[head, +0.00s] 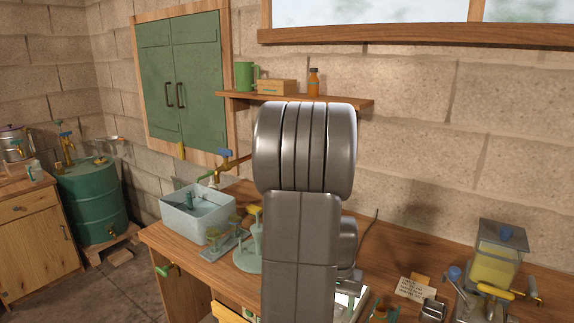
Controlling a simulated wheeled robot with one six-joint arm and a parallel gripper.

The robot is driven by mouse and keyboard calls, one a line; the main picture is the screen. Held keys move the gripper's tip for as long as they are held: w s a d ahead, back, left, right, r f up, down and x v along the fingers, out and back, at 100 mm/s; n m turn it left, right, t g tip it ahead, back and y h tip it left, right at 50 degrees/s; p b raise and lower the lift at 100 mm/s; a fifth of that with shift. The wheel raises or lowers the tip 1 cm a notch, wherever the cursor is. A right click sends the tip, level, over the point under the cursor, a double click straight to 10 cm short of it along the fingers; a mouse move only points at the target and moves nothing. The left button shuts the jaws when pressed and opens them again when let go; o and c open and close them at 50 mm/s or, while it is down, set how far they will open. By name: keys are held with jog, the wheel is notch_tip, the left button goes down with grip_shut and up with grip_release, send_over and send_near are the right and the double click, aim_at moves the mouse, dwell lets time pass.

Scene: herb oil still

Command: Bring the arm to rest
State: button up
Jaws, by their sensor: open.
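My arm (300,235) stands upright in the middle of the head view, close to the camera. It is grey, with a thick rounded joint at the top and a long link below it. My gripper is not in view. The arm hides the middle of the wooden workbench (205,258) and part of the stone wall behind it. I cannot see whether any part of the arm touches the bench.
A pale blue basin (183,219) with a tap above it stands left of the arm. A wall shelf (232,99) carries a green mug and an orange bottle. A machine with a yellow-filled clear tank (494,265) stands at right. A green barrel (90,200) stands at far left.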

jog(key=n+p, duration=0.1)
jog(key=n, duration=0.3)
jog(key=n+p, duration=0.1)
jog(key=n, duration=0.3)
dwell(0.4)
